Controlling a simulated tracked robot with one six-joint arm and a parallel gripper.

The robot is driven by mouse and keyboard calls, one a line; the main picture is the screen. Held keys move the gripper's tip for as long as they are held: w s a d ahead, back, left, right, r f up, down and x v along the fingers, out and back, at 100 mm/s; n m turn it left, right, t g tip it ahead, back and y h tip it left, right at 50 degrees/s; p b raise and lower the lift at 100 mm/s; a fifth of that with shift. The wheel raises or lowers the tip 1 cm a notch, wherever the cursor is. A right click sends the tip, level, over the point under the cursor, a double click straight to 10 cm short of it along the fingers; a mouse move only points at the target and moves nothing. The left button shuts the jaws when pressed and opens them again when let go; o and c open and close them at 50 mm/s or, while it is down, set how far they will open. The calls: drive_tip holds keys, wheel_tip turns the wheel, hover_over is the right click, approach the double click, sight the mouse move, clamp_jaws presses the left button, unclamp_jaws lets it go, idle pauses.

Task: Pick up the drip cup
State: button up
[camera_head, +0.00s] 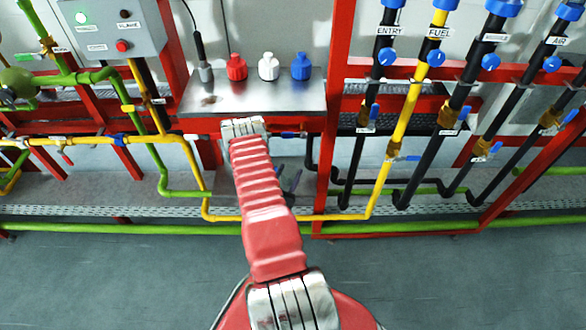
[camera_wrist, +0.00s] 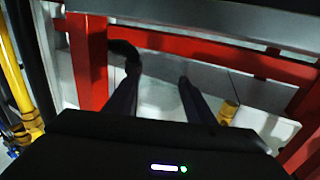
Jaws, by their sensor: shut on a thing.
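My gripper (camera_wrist: 159,80) is low under the metal shelf, its two dark fingers reaching forward in the wrist view. In the head view the fingers (camera_head: 289,179) show small, just right of my red arm. Between the fingers is a pale shape (camera_wrist: 160,98), which seems to be the drip cup, held between them. Its outline blends into the light background, so its rim and base are hard to make out. A dark rounded thing (camera_wrist: 125,52) lies close to the left fingertip.
A metal shelf (camera_head: 232,97) carries a red (camera_head: 236,67), a white (camera_head: 268,66) and a blue (camera_head: 301,66) container. A red post (camera_wrist: 88,62) and red crossbar (camera_wrist: 215,58) are close to my fingers. A brass fitting (camera_wrist: 228,112) is right of them. Labelled pipes stand at right.

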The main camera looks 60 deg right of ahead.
drive_tip(key=s+a, duration=0.1)
drive_tip(key=a, duration=1.2)
drive_tip(key=shift+a, duration=0.3)
